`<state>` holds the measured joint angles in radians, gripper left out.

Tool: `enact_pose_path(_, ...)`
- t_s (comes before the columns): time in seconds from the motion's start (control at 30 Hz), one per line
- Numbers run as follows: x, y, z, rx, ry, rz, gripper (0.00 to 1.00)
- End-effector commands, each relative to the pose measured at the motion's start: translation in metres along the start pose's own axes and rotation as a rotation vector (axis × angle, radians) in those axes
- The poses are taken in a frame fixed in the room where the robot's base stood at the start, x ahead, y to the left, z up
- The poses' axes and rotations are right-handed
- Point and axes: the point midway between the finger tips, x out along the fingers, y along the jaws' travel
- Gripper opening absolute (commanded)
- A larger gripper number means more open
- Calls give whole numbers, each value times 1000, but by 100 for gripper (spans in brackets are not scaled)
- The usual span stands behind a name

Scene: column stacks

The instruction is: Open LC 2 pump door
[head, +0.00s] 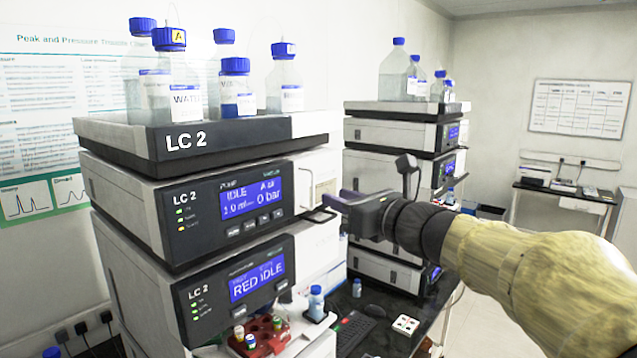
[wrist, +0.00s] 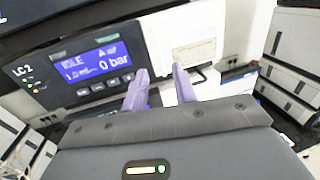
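The LC 2 pump (head: 225,210) is the module under the LC 2 tray, with a blue display reading IDLE and 0 bar. Its white door (head: 306,170) is right of the display and looks closed; it also shows in the wrist view (wrist: 185,30) with a pale label. A dark bar handle (head: 317,215) stands out low on the door, and part of it shows right of the fingers in the wrist view (wrist: 208,78). My gripper (head: 334,199) is at the handle, its two purple fingers (wrist: 160,76) apart. Whether the handle lies between them is unclear.
Solvent bottles (head: 236,88) stand in the tray (head: 240,137) on top. Below are another LC 2 module (head: 235,285) and a red vial rack (head: 262,335). A second stack (head: 385,165) stands behind my gripper. The floor at right is clear.

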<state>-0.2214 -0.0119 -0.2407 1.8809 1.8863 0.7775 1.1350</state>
Motion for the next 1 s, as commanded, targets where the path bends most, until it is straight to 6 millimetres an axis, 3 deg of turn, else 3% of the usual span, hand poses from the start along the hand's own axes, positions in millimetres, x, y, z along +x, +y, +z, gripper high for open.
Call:
enact_pose_path(0.2, 41, 1, 2, 2, 3, 3, 28)
enact_pose_path(0.4, 66, 1, 1, 0, 1, 3, 28)
enact_pose_path(0.77, 70, 1, 0, 0, 0, 1, 28)
enact_pose_path(0.9, 70, 1, 0, 0, 0, 1, 0)
enact_pose_path(1.0, 70, 1, 0, 0, 0, 1, 0)
